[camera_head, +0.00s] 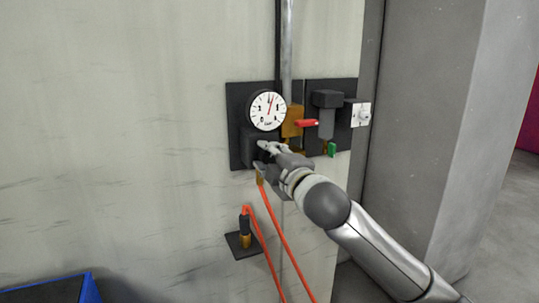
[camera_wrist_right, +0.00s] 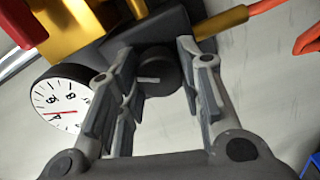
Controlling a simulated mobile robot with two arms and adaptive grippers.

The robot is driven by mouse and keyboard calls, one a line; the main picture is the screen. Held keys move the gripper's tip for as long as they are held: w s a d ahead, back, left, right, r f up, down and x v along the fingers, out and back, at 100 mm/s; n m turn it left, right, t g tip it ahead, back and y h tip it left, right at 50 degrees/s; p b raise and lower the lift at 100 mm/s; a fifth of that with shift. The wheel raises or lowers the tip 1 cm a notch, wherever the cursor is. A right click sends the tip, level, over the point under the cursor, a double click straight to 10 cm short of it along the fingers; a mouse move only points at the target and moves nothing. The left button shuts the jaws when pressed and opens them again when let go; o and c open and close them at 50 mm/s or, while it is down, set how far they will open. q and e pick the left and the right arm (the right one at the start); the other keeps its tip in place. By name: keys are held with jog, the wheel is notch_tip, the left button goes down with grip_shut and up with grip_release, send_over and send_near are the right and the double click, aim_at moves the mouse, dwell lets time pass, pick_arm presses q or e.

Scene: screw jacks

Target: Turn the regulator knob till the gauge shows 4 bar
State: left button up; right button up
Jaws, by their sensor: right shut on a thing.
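The round white gauge (camera_head: 267,110) is on a dark plate on the wall. Its thin red needle points up and slightly right in the head view; I cannot read the exact value. In the head view my right gripper (camera_head: 261,156) is below the gauge and hides the knob. My left gripper is out of view.
A red lever (camera_head: 306,122) on a brass valve is right of the gauge, with a grey filter unit (camera_head: 327,115) beyond it. An orange hose (camera_head: 276,235) hangs below. A small wall fitting (camera_head: 245,232) is lower left. A blue-edged dark box (camera_head: 50,291) is at bottom left.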

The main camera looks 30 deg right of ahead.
jog(key=shift+m+p, duration=0.4)
jog(key=shift+m, duration=1.1)
jog(key=o, duration=1)
jog(key=shift+o, duration=0.2)
jog(key=s, duration=0.7)
jog(key=shift+s+a, duration=0.25)
